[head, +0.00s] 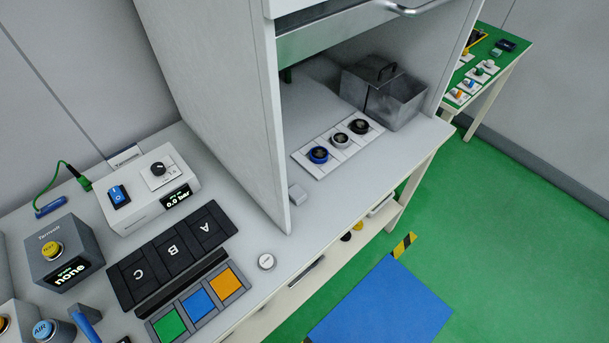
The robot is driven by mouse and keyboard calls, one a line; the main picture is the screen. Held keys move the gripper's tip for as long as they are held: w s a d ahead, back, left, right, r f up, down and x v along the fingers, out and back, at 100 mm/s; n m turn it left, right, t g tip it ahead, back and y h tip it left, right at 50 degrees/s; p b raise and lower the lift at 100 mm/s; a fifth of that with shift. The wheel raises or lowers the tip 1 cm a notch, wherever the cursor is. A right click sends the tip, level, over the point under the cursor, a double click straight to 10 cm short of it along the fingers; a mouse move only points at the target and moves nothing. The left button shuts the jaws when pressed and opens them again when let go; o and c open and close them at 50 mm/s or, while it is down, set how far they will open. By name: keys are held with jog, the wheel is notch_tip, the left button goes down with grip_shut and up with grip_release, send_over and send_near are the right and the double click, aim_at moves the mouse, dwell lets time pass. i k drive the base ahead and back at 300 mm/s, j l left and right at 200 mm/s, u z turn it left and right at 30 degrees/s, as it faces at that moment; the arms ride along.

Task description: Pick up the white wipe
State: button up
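A small white block-like piece (298,194) lies on the pale bench top (262,232), just inside the open front of the white cabinet and close to its left side wall. It could be the white wipe, but it is too small to tell. My gripper is not in view, so what it holds cannot be seen.
The cabinet side wall (215,95) stands left of the white piece. Inside are several round-topped parts on a white strip (300,157) and a metal box (405,103). Left are a lettered black tray (135,297), coloured squares (197,304) and a round white disc (266,261).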

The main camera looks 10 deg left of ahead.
aim_at(296, 193)
jog(key=i+l+u, duration=0.1)
jog(key=u, duration=0.3)
jog(key=l+u, duration=0.15)
jog(key=u, duration=0.3)
jog(key=i+l+u, duration=0.1)
jog(key=u, duration=0.3)
jog(key=l+u, duration=0.3)
jog(key=l, duration=0.75)
jog(key=l+u, duration=0.25)
jog(key=l, duration=0.75)
jog(key=k+l, duration=0.15)
jog(key=k, duration=0.35)
jog(key=k+l, duration=0.1)
jog(key=k, duration=0.4)
